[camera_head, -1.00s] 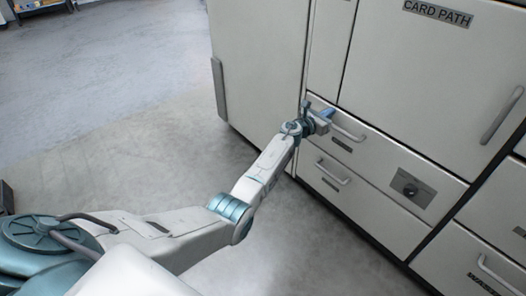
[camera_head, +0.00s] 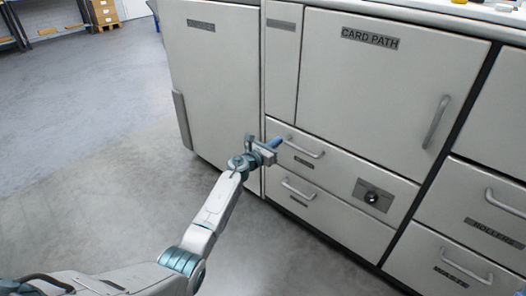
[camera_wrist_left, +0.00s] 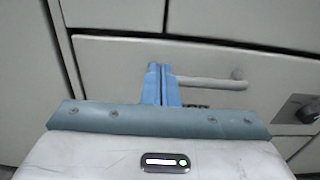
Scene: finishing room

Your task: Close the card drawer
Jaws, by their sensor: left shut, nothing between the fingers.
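The card drawer's name is not legible on any drawer. Under the door marked CARD PATH (camera_head: 369,38) are an upper drawer (camera_head: 345,165) and a lower drawer (camera_head: 335,217), each with a bar handle and a small label too blurred to read. The upper drawer looks flush or nearly flush. My left gripper (camera_head: 276,143) is shut and empty in front of the upper drawer's left part, by the left end of its handle (camera_head: 304,149). In the left wrist view its blue fingers (camera_wrist_left: 161,70) are together and overlap that handle end; I cannot tell if they touch.
A tall cabinet door (camera_head: 212,90) stands left of the drawers. More drawers (camera_head: 480,212) stand at the right. The grey floor (camera_head: 90,150) at the left is clear.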

